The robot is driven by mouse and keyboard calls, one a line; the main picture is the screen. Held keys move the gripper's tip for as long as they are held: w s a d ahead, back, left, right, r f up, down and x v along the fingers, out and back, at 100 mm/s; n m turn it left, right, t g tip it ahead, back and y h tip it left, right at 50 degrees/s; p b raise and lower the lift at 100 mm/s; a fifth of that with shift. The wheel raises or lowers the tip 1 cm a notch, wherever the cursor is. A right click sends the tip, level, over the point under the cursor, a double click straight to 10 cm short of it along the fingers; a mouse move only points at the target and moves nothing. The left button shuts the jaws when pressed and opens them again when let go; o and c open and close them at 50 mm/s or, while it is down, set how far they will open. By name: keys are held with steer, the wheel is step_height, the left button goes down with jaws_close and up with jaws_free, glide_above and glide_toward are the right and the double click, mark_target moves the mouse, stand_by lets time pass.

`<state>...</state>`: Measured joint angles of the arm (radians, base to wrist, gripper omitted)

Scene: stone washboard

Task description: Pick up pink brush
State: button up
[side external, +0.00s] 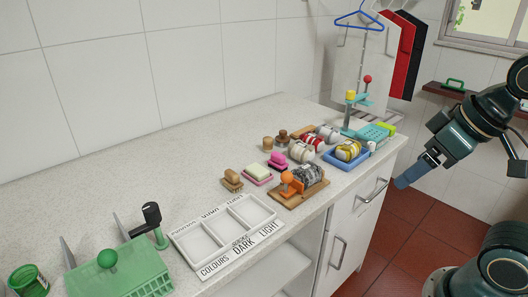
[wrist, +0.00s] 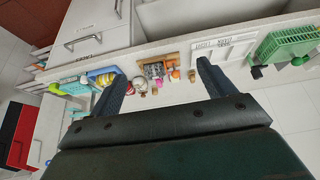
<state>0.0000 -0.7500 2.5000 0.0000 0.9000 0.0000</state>
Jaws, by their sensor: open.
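The pink brush (side external: 278,160) lies on the speckled counter, behind a pink dish with a pale soap bar (side external: 258,174). In the wrist view a small pink patch that looks like the brush (wrist: 158,83) shows between the fingers, far off and partly crowded by other items. My gripper (side external: 404,181) is at the right, off the counter's front edge and well apart from the brush. In the wrist view my gripper (wrist: 161,70) has its two fingers spread wide with nothing between them.
A wooden tray (side external: 313,194) with an orange item and a grey roll stands in front of the brush. A blue tray (side external: 362,158), a stand and rolled cloths lie to its right. A white sorting tray (side external: 198,246) and green crate (side external: 125,268) are left. The back counter is clear.

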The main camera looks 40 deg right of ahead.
steer(key=shift+w+r, duration=0.1)
steer(key=w+r+m+g, duration=0.1)
steer(key=w+r+m, duration=0.35)
steer(key=w, duration=0.55)
steer(key=m+g, duration=0.5)
steer(key=m, duration=0.8)
glide_above(278, 154)
step_height(278, 154, down, 12)
steer(key=shift+r, duration=0.25)
steer(key=shift+f, duration=4.3)
